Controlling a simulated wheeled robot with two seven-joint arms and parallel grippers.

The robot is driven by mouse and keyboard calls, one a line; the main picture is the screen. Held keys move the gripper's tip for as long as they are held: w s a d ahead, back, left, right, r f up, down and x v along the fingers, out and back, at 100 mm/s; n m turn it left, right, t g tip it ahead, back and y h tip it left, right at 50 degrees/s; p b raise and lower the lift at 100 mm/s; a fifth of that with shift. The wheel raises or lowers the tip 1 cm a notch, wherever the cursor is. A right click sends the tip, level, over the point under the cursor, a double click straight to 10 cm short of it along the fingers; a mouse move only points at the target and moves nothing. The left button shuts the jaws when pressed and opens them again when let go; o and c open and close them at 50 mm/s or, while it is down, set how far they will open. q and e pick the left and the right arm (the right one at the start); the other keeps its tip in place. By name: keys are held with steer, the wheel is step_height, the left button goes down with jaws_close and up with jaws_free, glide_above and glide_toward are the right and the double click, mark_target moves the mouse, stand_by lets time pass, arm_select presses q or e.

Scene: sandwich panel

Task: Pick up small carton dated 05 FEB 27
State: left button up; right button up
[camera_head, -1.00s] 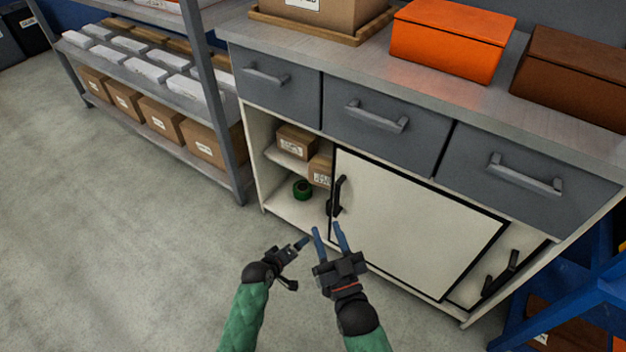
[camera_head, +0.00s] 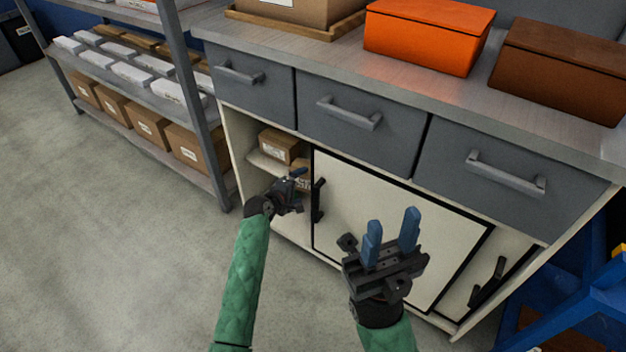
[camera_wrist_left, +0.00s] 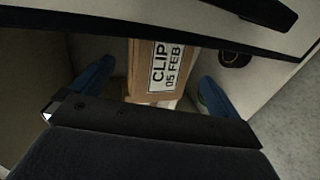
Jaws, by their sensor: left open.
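In the left wrist view a small brown carton (camera_wrist_left: 140,80) shows a white label reading "CLIP" and "05 FEB"; the year cannot be read. It lies between the two blue fingers of my open left gripper (camera_wrist_left: 153,88), with a gap on each side. In the head view my left gripper (camera_head: 297,177) is at the cabinet's open left section. One brown carton (camera_head: 278,146) sits on the inner shelf there. A second carton (camera_head: 302,170) is mostly hidden behind the gripper. My right gripper (camera_head: 392,222) is open and empty in front of the sliding door.
The white sliding door (camera_head: 390,225) with black edging and a black handle (camera_head: 319,200) bounds the opening on the right. Grey drawers (camera_head: 350,115) sit above. A shelf rack (camera_head: 205,120) stands to the left. The floor at left is clear.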

mark_target(307, 183)
arm_select(q)
steer(key=shift+b+x, duration=0.8)
steer(key=shift+x, duration=1.9)
steer(key=shift+a+f, duration=0.1)
steer(key=shift+f, duration=0.05)
steer(key=shift+c, duration=0.2)
steer(key=c, duration=0.7)
